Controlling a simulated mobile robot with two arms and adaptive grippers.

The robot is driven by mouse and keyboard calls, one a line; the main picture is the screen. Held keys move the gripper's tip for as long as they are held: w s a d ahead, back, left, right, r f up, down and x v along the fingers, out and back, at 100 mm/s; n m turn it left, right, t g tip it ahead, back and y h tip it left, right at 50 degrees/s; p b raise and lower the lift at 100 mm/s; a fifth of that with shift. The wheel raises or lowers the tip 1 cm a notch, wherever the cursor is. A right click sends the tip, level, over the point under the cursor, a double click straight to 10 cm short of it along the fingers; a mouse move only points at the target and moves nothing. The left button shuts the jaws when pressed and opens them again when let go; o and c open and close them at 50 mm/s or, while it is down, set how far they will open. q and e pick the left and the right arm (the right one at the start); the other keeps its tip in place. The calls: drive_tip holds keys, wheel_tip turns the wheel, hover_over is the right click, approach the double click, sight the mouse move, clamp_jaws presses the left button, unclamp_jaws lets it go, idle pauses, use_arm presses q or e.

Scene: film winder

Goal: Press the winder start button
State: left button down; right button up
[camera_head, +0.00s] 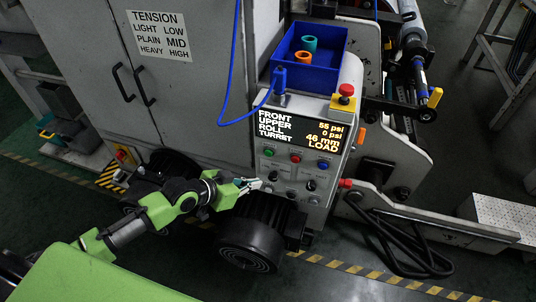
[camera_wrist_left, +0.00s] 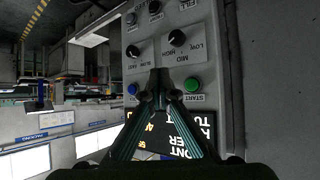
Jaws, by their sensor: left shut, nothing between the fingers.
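The winder control panel (camera_head: 293,172) faces me below its lit display (camera_head: 299,131). A row on it holds a green button (camera_head: 269,152), a red button (camera_head: 295,158) and a blue button (camera_head: 323,165). In the left wrist view, which is upside down, the green button (camera_wrist_left: 193,84) has a START label beside it. My left gripper (camera_head: 258,184) is shut and empty, below the green button in the head view. Its fingertips (camera_wrist_left: 158,76) show between the green and blue buttons and hide the red one. Contact with the panel cannot be told. My right gripper is not in view.
Black selector knobs (camera_wrist_left: 177,39) sit on the panel near the buttons. A red-topped emergency stop (camera_head: 345,92) and a blue bin (camera_head: 309,48) with two small rolls stand above. A blue cable (camera_head: 230,65) hangs left of the panel.

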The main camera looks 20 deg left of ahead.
sight(269, 152)
use_arm(q)
drive_tip(key=w+b, duration=0.5)
drive_tip(key=w, duration=0.3)
drive_tip(key=shift+w, duration=0.4)
idle(1.1)
drive_tip(key=shift+w, duration=0.4)
drive_tip(key=shift+w+b, duration=0.4)
drive_tip(key=shift+w, duration=0.1)
idle(0.6)
drive_tip(key=shift+s, duration=0.1)
drive_tip(key=shift+s+p, duration=0.85)
